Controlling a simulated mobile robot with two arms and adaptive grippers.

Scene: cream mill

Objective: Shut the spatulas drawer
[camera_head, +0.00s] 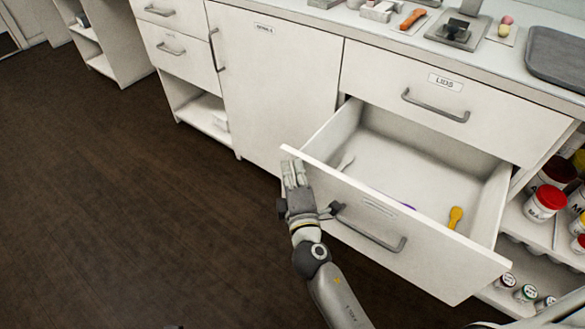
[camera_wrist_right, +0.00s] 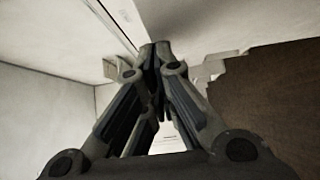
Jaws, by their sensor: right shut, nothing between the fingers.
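The spatulas drawer (camera_head: 345,215) stands pulled far out of the cabinet, below a shut drawer (camera_head: 450,100) labelled LIDS. Its front has a grey bar handle (camera_head: 370,232) and a small label too faint to read. Inside lie a yellow spatula (camera_head: 455,216), a pale utensil (camera_head: 345,162) and a purple thing mostly hidden behind the front panel. My right gripper (camera_head: 293,172) is shut and empty at the left end of the drawer front; I cannot tell whether it touches. Its closed fingers (camera_wrist_right: 155,55) also show in the wrist view. My left gripper is out of view.
A shut cabinet door (camera_head: 270,85) stands left of the drawer. Open shelves with red-lidded jars (camera_head: 545,203) and small pots are at the right. The counter above holds an orange-handled tool (camera_head: 413,18) and a grey tray (camera_head: 560,55). The dark floor (camera_head: 130,220) at left is clear.

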